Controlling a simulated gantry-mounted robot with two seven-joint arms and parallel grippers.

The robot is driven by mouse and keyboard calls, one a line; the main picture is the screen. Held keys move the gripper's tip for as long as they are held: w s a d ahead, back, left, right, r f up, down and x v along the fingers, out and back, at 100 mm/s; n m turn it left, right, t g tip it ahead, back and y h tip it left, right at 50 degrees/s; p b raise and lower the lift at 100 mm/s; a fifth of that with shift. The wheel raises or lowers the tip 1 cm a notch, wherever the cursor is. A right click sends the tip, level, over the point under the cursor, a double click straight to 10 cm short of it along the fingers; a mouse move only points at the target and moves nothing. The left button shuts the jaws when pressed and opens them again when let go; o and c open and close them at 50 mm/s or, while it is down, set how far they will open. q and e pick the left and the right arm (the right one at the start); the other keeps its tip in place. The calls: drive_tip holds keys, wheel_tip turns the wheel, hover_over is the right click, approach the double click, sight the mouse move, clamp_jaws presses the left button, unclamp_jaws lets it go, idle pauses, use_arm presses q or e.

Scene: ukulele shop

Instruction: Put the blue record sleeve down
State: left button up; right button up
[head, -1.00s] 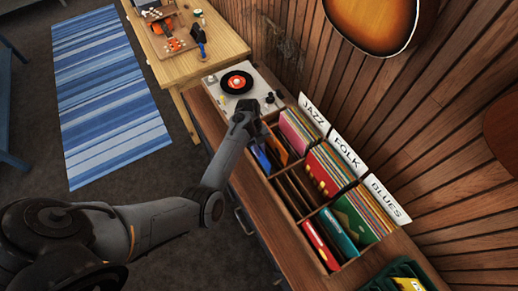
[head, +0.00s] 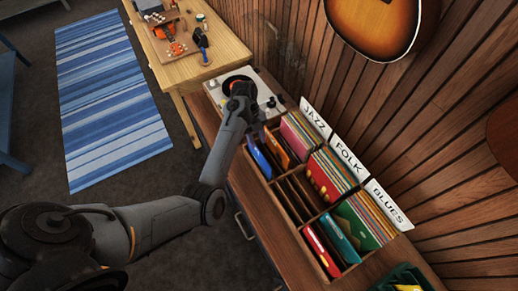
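The blue record sleeve (head: 259,158) stands tilted in the near-left compartment of the wooden record crate (head: 294,222), beside an orange sleeve (head: 276,150). My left gripper (head: 239,90) is over the turntable (head: 265,92), apart from the blue sleeve. Its fingers are dark and partly hidden by its own wrist, so I cannot tell whether they are open or shut. No sleeve shows in it. My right gripper is not in view.
Cards reading JAZZ (head: 313,117), FOLK (head: 349,158) and BLUES (head: 389,205) stand behind the crate's rows. A green crate (head: 402,278) is at the bottom right. A wooden workbench (head: 215,57) stands behind the turntable. A guitar hangs on the wall.

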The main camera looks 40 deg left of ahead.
use_arm(q)
drive_tip(key=p+v, duration=0.2)
drive_tip(key=v, duration=0.2)
drive_tip(key=shift+r+p, duration=0.15)
drive_tip(key=shift+p, duration=0.15)
drive_tip(key=shift+a+r, duration=0.1)
drive_tip(key=shift+r, duration=0.05)
drive_tip(key=s+f+n+t+y, duration=0.25)
drive_tip(key=s+n+y, duration=0.25)
drive_tip(key=s+n, duration=0.6)
drive_tip(key=s+d+r+n+t+h, duration=0.1)
drive_tip(key=s+d+r+n, duration=0.4)
drive_tip(key=s+d, duration=0.9)
drive_tip(key=n+t, duration=0.1)
drive_tip(key=n, duration=0.2)
drive_tip(key=shift+d+n+p, duration=0.3)
drive_tip(key=shift+s+r+t, duration=0.1)
drive_tip(key=shift+t, duration=0.15)
